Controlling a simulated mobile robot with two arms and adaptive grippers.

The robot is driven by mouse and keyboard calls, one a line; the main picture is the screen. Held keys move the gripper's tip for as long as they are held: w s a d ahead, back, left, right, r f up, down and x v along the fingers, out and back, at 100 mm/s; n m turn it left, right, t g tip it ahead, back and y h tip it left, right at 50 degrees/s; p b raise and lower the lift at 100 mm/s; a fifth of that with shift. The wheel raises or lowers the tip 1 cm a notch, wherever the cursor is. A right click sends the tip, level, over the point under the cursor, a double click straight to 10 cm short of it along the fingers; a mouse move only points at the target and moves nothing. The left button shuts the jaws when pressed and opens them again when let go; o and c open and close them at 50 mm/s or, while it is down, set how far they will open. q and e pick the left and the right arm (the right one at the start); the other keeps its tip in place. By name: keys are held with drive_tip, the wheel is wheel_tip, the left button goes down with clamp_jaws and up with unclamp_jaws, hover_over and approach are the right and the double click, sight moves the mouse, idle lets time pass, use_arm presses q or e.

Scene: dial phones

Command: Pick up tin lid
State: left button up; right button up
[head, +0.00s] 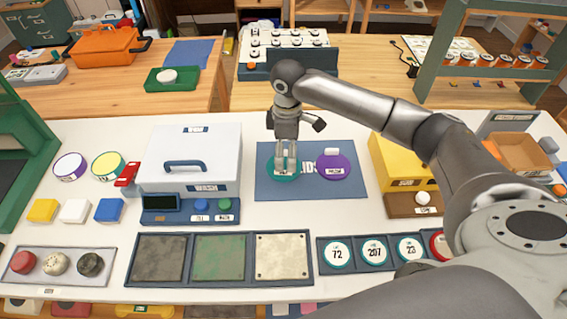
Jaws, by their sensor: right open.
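On a blue mat (262,192) on the white table lie a teal round lid-like disc (271,171) and a purple round disc (335,168) with a label on it. I cannot tell for sure which is the tin lid. My right gripper (287,166) points down over the teal disc, open, with its fingers hiding the disc's middle. Whether the fingertips touch the disc is not clear. My left gripper is not in view.
A white box with a blue handle (188,166) stands left of the mat, and a yellow box (402,160) stands right of it. Three panels in a dark tray (220,284) and a row of numbered discs (373,252) lie in front. White table between mat and trays is clear.

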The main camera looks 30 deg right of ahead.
sight(286, 166)
wheel_tip(286, 166, down, 4)
drive_tip(key=shift+f+p, duration=0.1)
drive_tip(key=shift+p, duration=0.2)
drive_tip(key=shift+s, duration=0.1)
clamp_jaws()
idle(0.5)
